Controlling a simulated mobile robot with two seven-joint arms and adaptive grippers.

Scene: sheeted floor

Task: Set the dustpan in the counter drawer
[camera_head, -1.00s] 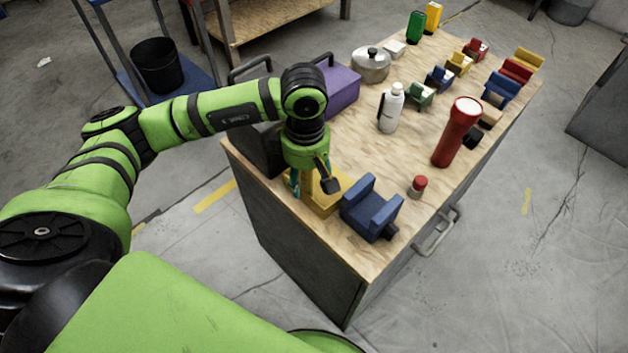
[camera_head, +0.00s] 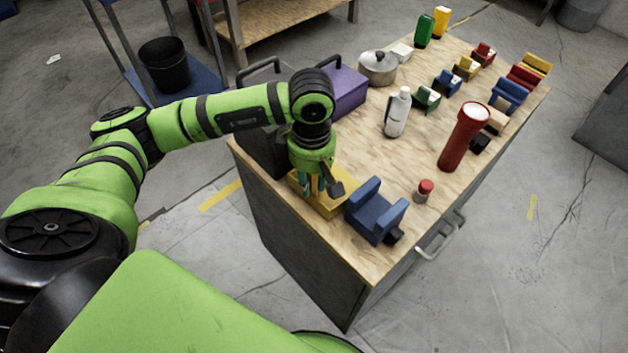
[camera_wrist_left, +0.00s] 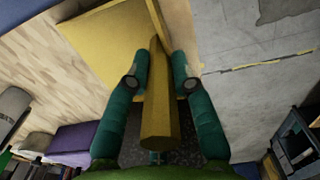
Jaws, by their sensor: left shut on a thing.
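The yellow dustpan (camera_head: 325,204) lies on the counter's near left corner, partly hidden by my left gripper. In the wrist view its flat pan (camera_wrist_left: 100,38) is at the top and its handle (camera_wrist_left: 158,120) runs down between the fingers. My left gripper (camera_head: 316,188) points down over it and is shut on the handle; its teal fingers (camera_wrist_left: 158,75) press from both sides. The counter drawer shows by its grey handle (camera_head: 438,240) on the counter's right side and looks shut. My right gripper is out of view.
A blue vise-like block (camera_head: 372,212) stands right beside the dustpan. The floor right of the counter is clear.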

